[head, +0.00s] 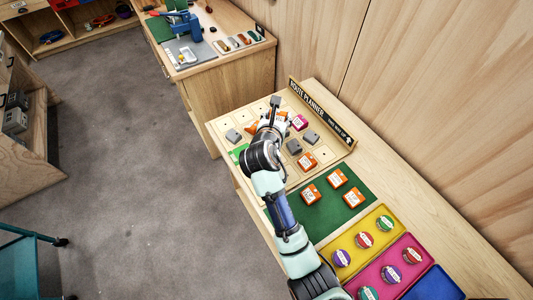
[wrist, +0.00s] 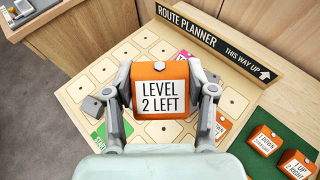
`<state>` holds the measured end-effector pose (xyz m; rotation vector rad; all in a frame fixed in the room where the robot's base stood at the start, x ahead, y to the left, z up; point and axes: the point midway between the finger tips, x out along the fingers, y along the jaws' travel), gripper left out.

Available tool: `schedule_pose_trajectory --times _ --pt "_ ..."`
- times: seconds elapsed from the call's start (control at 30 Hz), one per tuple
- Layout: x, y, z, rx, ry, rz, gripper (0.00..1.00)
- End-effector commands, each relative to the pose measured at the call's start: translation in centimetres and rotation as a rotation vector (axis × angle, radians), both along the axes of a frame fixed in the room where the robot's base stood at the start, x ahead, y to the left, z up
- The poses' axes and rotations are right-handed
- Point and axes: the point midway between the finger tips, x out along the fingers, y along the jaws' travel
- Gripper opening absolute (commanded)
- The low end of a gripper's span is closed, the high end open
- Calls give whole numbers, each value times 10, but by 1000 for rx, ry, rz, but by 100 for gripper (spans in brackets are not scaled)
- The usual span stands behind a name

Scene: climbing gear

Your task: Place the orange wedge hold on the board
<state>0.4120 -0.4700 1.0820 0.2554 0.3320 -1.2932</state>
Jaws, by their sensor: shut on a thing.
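My gripper (wrist: 163,98) is shut on an orange hold (wrist: 160,72) with a white label reading "LEVEL 2 LEFT". The label faces the wrist camera, and the hold's underside is hidden. In the head view my gripper (head: 270,120) is over the pale wooden board (head: 221,124), towards its far part. The board has marked squares with small dots and a black "ROUTE PLANNER" sign (wrist: 205,38) along one edge. I cannot tell whether the held hold touches the board.
Grey blocks (head: 294,147), a pink block (head: 300,122), an orange labelled block (head: 307,160) and a green piece (head: 238,153) occupy parts of the board. Several orange labelled blocks stand on the green mat (head: 313,219). Coloured trays (head: 352,262) hold round pieces. Empty squares show in the wrist view.

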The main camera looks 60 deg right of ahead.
Motion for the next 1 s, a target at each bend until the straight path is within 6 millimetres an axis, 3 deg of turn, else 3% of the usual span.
schedule_pose_trajectory --times 0.5,0.83,1.0 --pt "-1 0 -144 2 4 -1 20" --pt "0 0 -163 1 1 -1 20" --pt "0 0 -196 2 3 0 20"
